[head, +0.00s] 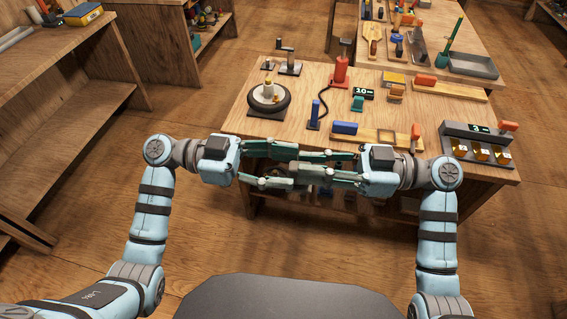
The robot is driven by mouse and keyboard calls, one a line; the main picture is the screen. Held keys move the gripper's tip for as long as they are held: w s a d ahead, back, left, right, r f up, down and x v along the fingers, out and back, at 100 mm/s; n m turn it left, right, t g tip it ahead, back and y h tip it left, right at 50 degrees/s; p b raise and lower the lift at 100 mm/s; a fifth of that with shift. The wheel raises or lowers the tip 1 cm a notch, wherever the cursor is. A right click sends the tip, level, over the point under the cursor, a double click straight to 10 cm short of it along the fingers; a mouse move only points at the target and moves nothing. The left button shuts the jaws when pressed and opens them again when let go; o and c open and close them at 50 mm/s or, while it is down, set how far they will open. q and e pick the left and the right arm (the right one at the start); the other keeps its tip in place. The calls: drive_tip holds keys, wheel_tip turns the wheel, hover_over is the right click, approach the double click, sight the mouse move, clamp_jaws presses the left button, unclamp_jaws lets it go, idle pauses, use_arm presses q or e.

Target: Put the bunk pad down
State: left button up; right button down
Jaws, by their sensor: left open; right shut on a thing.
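My two grippers face each other in front of the near edge of the wooden table, with their fingers overlapping in the picture. My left gripper (293,165) is open, its fingers spread and pointing right. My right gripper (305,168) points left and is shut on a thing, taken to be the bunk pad. The fingers of both grippers largely cover it, so its shape and colour cannot be made out clearly. It is held apart from the tabletop.
The table (225,128) holds a round black-rimmed device (268,99), a red stand (341,68), a blue block (345,128) on a wooden board and a grey counter unit (477,144) at right. A second table (472,48) stands behind. Shelves (75,90) are at left.

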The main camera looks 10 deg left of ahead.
use_arm(q)
clamp_jaws()
use_arm(e)
drive_tip(key=c, duration=1.3)
unclamp_jaws()
drive_tip(key=shift+c, duration=0.2)
drive_tip(key=shift+d, duration=0.1)
